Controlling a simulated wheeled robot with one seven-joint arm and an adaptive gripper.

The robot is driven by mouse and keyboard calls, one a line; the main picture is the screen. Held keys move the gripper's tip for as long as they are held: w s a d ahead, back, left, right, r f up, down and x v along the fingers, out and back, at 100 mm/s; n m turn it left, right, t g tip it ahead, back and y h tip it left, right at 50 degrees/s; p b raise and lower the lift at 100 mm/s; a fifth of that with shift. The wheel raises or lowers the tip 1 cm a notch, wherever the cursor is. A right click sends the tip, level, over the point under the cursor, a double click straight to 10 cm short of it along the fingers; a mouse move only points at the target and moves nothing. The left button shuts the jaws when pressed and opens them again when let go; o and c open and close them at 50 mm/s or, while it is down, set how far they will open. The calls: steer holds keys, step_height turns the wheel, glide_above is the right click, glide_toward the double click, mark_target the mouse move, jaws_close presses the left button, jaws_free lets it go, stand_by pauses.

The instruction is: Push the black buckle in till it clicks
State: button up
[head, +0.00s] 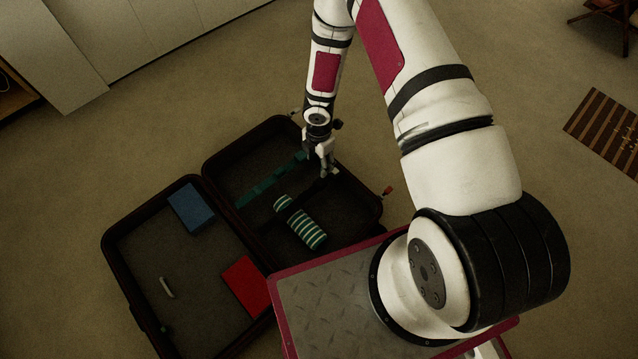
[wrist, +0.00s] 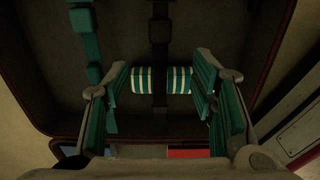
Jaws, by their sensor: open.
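The open suitcase (head: 205,178) lies on the floor. A black strap (wrist: 160,45) runs up the middle of the wrist view, across the striped roll (wrist: 147,80). Wider dark parts on this strap look like the black buckle (wrist: 159,30), but I cannot tell whether its halves are joined. In the head view a dark piece (head: 318,186) lies just below my gripper (head: 326,168). My gripper (wrist: 160,75) is open and empty above the suitcase's right half, its two fingers on either side of the strap and roll in the wrist view.
A teal strap (head: 262,183) lies left of the black one. The striped roll (head: 300,222) lies in the same half. The left half holds a blue box (head: 190,208), a red flat item (head: 246,286) and a small pale object (head: 166,287). The suitcase rims stand up around both halves.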

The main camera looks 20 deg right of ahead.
mark_target(319, 183)
step_height(319, 183, down, 14)
steer(key=b, duration=0.6)
steer(key=shift+r, duration=0.25)
jaws_close()
